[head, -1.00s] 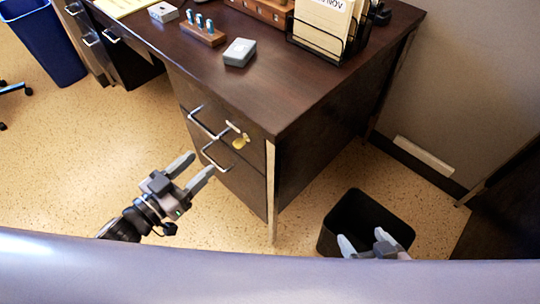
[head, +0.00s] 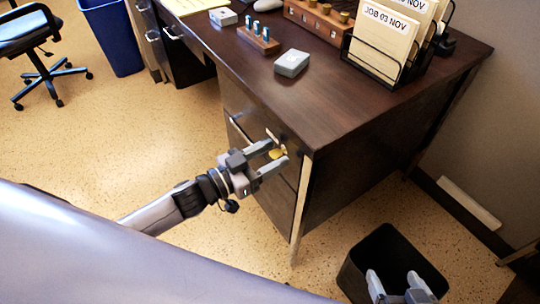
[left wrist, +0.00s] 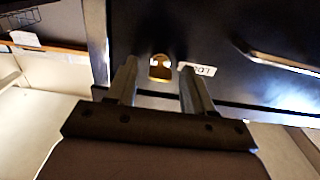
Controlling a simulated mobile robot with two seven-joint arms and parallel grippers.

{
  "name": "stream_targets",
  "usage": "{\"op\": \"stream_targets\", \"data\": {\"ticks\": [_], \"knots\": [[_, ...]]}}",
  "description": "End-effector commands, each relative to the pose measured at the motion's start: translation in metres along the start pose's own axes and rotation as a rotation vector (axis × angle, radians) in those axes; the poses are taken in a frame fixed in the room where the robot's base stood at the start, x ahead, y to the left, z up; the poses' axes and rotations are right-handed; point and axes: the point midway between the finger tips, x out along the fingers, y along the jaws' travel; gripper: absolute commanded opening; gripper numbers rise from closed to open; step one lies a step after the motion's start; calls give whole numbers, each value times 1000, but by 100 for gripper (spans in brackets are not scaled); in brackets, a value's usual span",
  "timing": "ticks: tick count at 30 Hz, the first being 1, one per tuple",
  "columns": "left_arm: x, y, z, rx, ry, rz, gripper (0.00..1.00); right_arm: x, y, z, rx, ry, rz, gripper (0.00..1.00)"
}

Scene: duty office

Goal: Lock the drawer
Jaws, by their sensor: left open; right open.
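The desk drawer (head: 246,110) has a dark front that looks flush with the desk, with a metal handle (head: 236,130). A brass piece (head: 279,153), apparently a key in the drawer's lock, sits right of the handle and is partly hidden by my fingers. My left gripper (head: 277,156) is open, with its fingers pointing at the brass piece. My right gripper (head: 395,283) is open and empty at the bottom edge, over the bin.
A black waste bin (head: 360,262) stands on the floor right of the desk. The desktop (head: 330,95) holds a grey box (head: 292,63), a small wooden stand (head: 258,40) and a wire file rack (head: 375,65). A chair (head: 40,50) and blue bin (head: 112,38) stand at far left.

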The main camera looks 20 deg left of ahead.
Motion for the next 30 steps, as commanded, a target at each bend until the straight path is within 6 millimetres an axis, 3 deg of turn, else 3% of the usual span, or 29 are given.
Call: {"op": "stream_targets", "data": {"ticks": [8,11,13,14,23,30], "knots": [[2,0,0,-1,-1,0,52,0,0,0,-1,-2,0,83],[2,0,0,-1,-1,0,26,0,0,1,-1,-2,0,83],[2,0,0,-1,-1,0,3,0,0,1,-1,-3,0,83],[2,0,0,-1,-1,0,0,0,0,1,-1,-4,0,83],[1,0,0,22,-1,0,0,0,1,1,-1,-6,1,83],[1,0,-1,139,-1,-1,0,-2,4,1,3,-13,8,83]]}}
